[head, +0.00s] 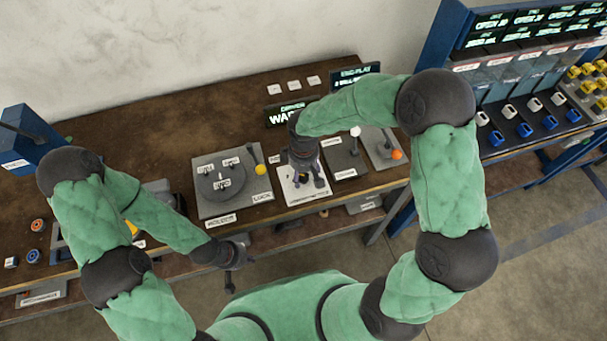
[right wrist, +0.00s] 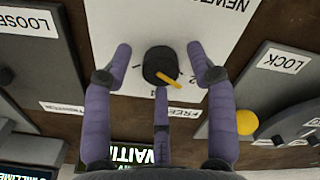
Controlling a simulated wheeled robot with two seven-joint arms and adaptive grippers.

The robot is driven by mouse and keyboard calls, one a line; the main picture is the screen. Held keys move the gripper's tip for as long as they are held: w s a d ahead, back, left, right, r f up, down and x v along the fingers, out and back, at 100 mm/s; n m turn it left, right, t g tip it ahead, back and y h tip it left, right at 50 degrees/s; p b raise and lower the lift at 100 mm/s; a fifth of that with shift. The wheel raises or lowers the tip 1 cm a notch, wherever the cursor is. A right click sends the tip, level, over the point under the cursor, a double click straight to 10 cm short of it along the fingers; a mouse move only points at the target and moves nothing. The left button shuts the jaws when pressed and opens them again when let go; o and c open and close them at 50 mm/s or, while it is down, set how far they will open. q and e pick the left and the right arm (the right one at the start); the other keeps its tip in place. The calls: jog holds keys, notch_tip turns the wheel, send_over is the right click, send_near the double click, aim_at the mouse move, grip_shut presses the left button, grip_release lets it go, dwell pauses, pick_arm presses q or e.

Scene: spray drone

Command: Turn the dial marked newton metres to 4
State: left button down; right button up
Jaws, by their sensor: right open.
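The dial (right wrist: 158,62) is a black knob with a yellow pointer on a white plate (right wrist: 200,25) marked "NEWTON…", the rest cut off. In the right wrist view the lettering is upside down and the pointer aims down and right, close to the 2; a 1 shows below the knob. My right gripper (right wrist: 163,72) is open, its fingers spread around the dial and apart from it. In the head view the right gripper (head: 305,172) is over the white plate (head: 291,196) and hides most of the dial. My left gripper (head: 232,264) is by the bench's front edge; its fingers are unclear.
Left of the plate is a grey panel (head: 208,207) with a round plate and a yellow-ball lever (head: 260,169). Right are levers with a white ball (head: 355,131) and an orange ball (head: 397,155). Lit signs (head: 291,114) stand behind. A blue rack (head: 450,40) is at far right.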

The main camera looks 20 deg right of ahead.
jog(key=shift+f, duration=0.1)
jog(key=c, duration=1.1)
jog(key=shift+c, duration=0.2)
jog(key=shift+f+m, duration=0.1)
jog(key=shift+m, duration=0.2)
jog(key=m+b, duration=0.1)
jog(key=m, duration=0.1)
jog(key=shift+s+m+b, duration=0.1)
jog(key=shift+m+b, duration=0.3)
jog(key=m+b, duration=0.1)
jog(key=m, duration=0.1)
jog(key=shift+m, duration=0.3)
jog(key=m+b, duration=0.2)
jog(key=m, duration=0.3)
jog(key=shift+m, duration=0.3)
jog(key=shift+s, duration=0.1)
